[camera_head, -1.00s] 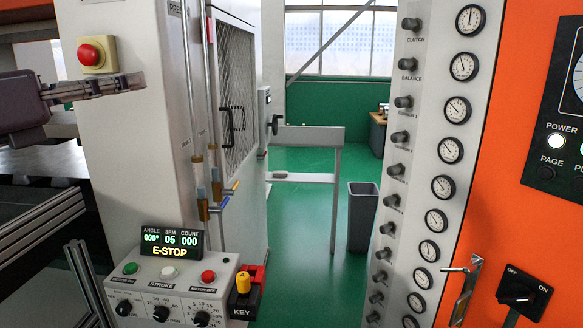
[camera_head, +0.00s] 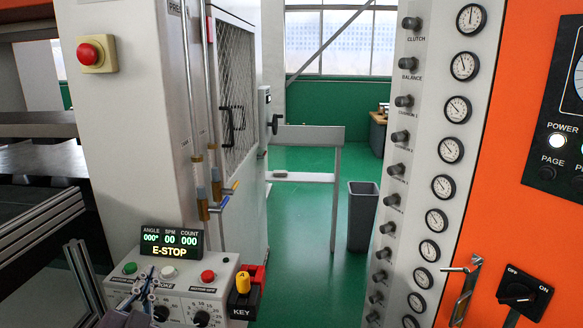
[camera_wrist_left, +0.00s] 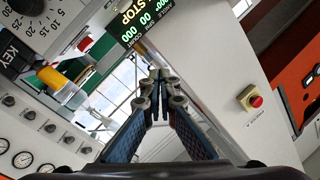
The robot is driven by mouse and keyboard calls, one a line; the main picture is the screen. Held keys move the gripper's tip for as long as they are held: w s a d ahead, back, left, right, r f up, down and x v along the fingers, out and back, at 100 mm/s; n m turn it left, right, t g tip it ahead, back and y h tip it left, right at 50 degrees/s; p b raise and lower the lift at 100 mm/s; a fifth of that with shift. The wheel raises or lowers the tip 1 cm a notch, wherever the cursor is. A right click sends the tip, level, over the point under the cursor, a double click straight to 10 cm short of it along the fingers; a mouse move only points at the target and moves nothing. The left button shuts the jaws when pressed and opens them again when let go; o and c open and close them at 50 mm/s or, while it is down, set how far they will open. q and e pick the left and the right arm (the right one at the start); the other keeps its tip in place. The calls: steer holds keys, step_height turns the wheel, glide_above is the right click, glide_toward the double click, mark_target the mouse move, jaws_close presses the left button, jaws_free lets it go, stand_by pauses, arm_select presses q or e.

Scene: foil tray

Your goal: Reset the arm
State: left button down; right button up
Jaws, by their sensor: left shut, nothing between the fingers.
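My left gripper (camera_head: 147,282) is low at the left in the head view, in front of the white control box. Its dark fingers are shut with nothing between them, and they hide part of the box's face. In the left wrist view the blue-padded fingers (camera_wrist_left: 158,88) meet at their tips. The control box (camera_head: 226,280) has green, white and red buttons, dark knobs and a yellow key switch (camera_head: 243,282). Its display (camera_head: 170,241) reads E-STOP. My right gripper is not in view.
A red mushroom button (camera_head: 90,53) sits on the white press column above. A gauge panel (camera_head: 425,180) and an orange cabinet (camera_head: 500,200) stand at the right. The green floor between has a grey bin (camera_head: 362,215) and a low rail (camera_head: 305,135).

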arm_select(q)
steer(key=s+f+n+g, duration=0.1)
steer(key=s+f+g, duration=0.15)
steer(key=f, duration=0.35)
steer(key=s+d+f+n+g, duration=0.1)
steer(key=s+f+g, duration=0.1)
steer(key=s+f, duration=0.3)
steer(key=s+f+n+g, duration=0.1)
steer(key=s+f+g, duration=0.1)
steer(key=f, duration=0.5)
steer(key=s+d+f+g+h, duration=0.2)
steer(key=s+d+f+g, duration=0.15)
steer(key=s+f, duration=0.5)
steer(key=s+d+f+g+h, duration=0.1)
steer(key=s+d+f+g, duration=0.35)
steer(key=s, duration=0.65)
step_height(320, 180, down, 26)
steer(key=s+a+g, duration=0.1)
steer(key=s, duration=0.1)
steer(key=s+a+f+g, duration=0.1)
steer(key=s+a+f, duration=0.2)
steer(key=s+f, duration=1.3)
steer(key=shift+s+a+f, duration=0.15)
steer(key=shift+s+f, duration=0.1)
steer(key=shift+s, duration=0.25)
steer(key=shift+g, duration=0.25)
